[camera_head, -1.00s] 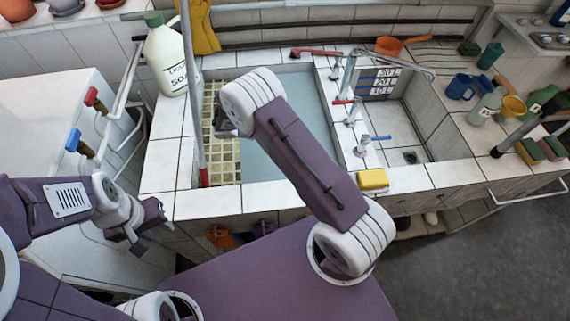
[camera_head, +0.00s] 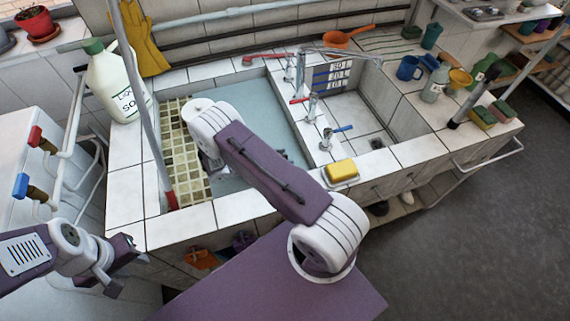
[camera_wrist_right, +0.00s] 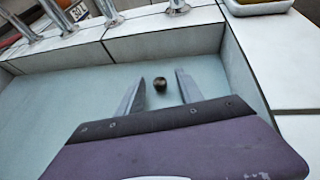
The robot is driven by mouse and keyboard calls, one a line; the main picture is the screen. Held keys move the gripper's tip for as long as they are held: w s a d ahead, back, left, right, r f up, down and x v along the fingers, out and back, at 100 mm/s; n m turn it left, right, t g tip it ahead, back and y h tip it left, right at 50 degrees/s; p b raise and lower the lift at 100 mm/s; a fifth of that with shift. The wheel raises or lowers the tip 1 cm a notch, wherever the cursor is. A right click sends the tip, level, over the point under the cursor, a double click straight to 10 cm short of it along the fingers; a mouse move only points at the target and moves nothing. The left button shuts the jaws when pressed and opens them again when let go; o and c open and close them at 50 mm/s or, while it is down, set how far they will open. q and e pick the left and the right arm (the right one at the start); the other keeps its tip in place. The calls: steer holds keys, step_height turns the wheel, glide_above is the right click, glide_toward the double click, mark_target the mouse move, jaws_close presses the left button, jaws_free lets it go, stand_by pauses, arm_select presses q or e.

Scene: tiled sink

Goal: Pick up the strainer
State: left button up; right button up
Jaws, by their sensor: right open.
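A small dark round thing (camera_wrist_right: 160,84), which may be the strainer, sits in the blue basin in the right wrist view. A small dark spot in the basin in the head view (camera_head: 283,153) may be the same thing. My right gripper (camera_wrist_right: 159,77) is open, its two fingers apart on either side of the dark thing in the picture; I cannot tell the height gap. My left gripper (camera_head: 121,268) is open and empty, outside the sink's front left corner.
Taps (camera_head: 312,108) stand on the tiled divider right of the basin (camera_head: 262,109). A yellow sponge (camera_head: 341,171) sits on the front ledge. A pole (camera_head: 145,105) and a white jug (camera_head: 112,80) stand at the left. An orange pan (camera_head: 338,40) lies behind.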

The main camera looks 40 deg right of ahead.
steer(key=shift+x, duration=0.8)
steer(key=shift+w, duration=0.1)
jaws_close()
stand_by(0.7)
